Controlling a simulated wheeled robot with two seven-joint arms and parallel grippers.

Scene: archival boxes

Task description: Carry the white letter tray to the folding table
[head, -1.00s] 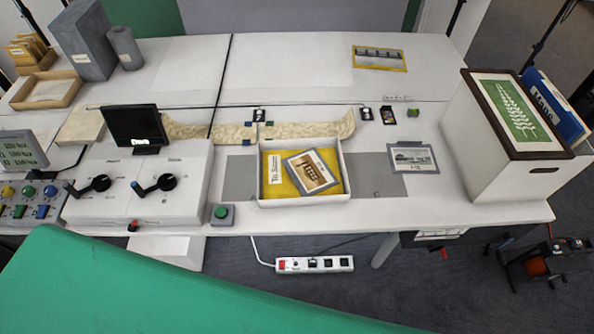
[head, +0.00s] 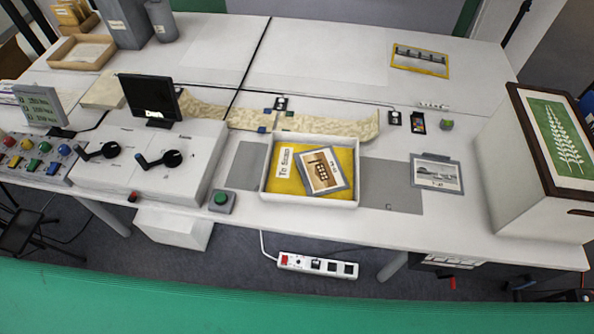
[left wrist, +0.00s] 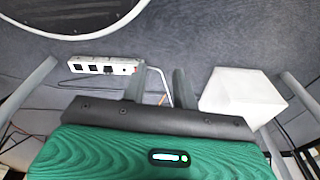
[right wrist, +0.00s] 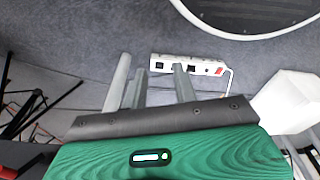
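The white letter tray (head: 308,199) sits on the long white table, near its front edge and partly over a grey mat. It holds a yellow folder labelled "To Scan" and a photo card (head: 322,171) lying tilted on top. Neither gripper shows in the head view. In the left wrist view, the two grey fingers of my left gripper (left wrist: 160,86) are apart with nothing between them. In the right wrist view, my right gripper (right wrist: 161,86) is likewise apart and empty. Both are away from the tray, with floor behind them. I cannot identify a folding table in these frames.
The lever console (head: 140,168) and a green button (head: 221,199) stand left of the tray. A photo card (head: 437,174) and a large white box (head: 530,185) are to its right. A power strip (head: 318,265) lies on the floor below the table edge.

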